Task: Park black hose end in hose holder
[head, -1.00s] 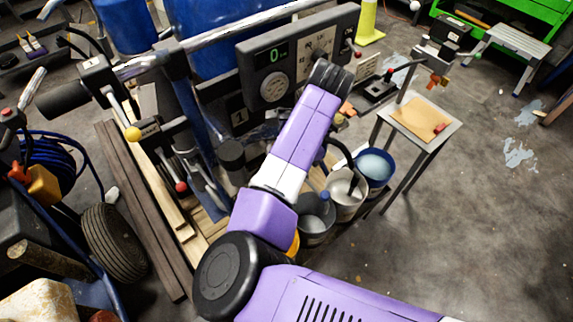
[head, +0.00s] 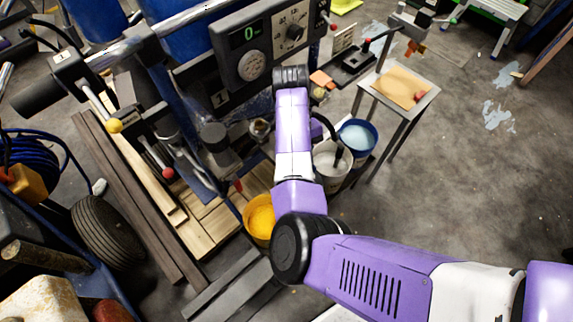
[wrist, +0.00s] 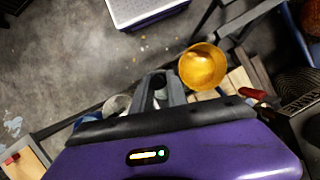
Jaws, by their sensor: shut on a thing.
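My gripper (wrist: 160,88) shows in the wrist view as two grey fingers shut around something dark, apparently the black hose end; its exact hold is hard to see. A black hose (head: 327,127) curves out from behind my forearm and down into the white bucket (head: 328,178). I cannot make out the hose holder in either view.
A yellow-filled bucket (head: 260,222) stands left of my forearm and shows in the wrist view (wrist: 204,66). A blue bucket (head: 358,139) stands beside the white one. The striper's control panel (head: 262,40) rises behind, and a small table (head: 425,98) stands right. Open floor lies right.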

